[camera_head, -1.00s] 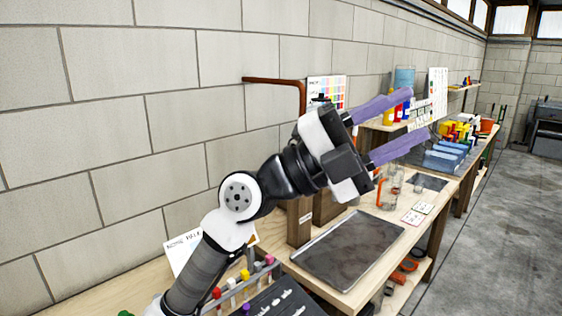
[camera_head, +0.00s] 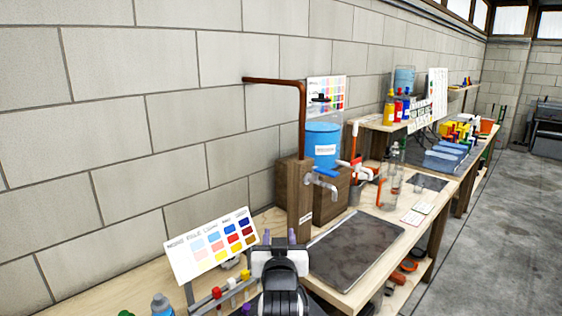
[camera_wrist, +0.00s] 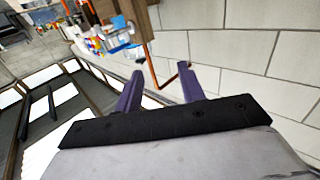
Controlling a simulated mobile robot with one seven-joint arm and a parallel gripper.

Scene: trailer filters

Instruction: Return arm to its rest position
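My arm is drawn in low at the bottom centre of the head view, seen from behind. My gripper (camera_head: 267,238) points away from the camera, and the tips of its purple fingers show above its white body. In the wrist view my gripper (camera_wrist: 160,88) has its two purple fingers spread apart, with nothing between them but background. The bench and wall appear strongly tilted in that view. The gripper's lower parts are hidden behind my wrist in the head view.
A wooden workbench runs along a block wall. A dark tray (camera_head: 355,246), a wooden post (camera_head: 299,200) with a copper pipe (camera_head: 303,110), a blue container (camera_head: 323,143) and a colour chart (camera_head: 211,245) stand near my arm. Open concrete floor (camera_head: 480,250) lies to the right.

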